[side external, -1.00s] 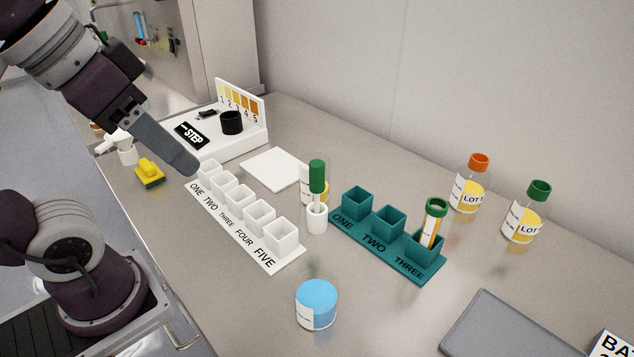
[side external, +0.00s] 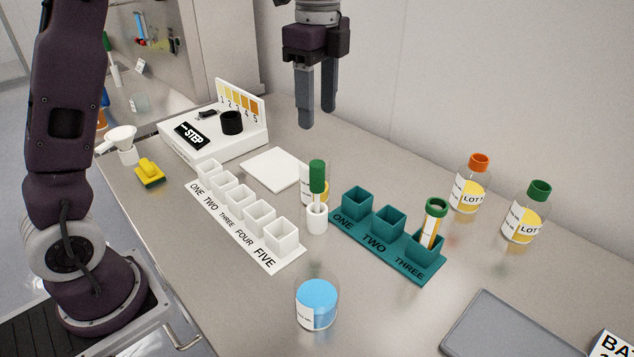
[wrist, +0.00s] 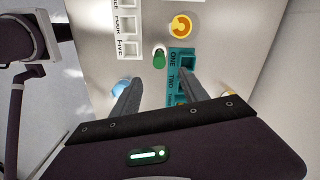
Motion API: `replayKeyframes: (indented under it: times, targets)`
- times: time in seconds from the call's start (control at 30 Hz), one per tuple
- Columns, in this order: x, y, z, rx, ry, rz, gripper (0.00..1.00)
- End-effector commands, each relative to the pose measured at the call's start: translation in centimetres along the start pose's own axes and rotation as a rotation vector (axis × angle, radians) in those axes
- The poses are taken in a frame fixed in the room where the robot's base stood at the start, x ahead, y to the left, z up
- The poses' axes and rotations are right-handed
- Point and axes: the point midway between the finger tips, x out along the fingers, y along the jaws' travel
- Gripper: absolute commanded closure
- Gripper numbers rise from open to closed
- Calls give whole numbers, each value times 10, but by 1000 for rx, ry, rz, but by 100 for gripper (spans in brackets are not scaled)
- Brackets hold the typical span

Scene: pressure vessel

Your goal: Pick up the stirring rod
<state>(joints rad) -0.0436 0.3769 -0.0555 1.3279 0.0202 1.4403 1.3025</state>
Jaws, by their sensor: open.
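A green-handled rod (side external: 317,177), which looks like the stirring rod, stands upright in a small white holder (side external: 316,218) between the white and teal racks. Its green top also shows in the wrist view (wrist: 159,58), just beyond the fingertips. My gripper (side external: 317,116) points down and is open, with nothing between its fingers. It is in the air, above and apart from the rod. In the wrist view my gripper (wrist: 161,80) has its two fingers apart, on either side of the rod's line. The rod's lower end is hidden in the holder.
A white five-well rack (side external: 238,230) lies left of the rod. A teal three-well rack (side external: 345,231) lies right, with a capped tube (side external: 435,222) in one well. A yellow-labelled jar (side external: 308,178) stands close behind the rod. A blue jar (side external: 317,304) stands in front.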

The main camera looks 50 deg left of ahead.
Motion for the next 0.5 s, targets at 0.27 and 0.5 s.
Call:
replayKeyframes:
  times: [0.27, 0.5]
  targets:
    - [86, 1, 0, -3, -1, 3, 48]
    - [125, 1, 0, -3, -1, 1, 48]
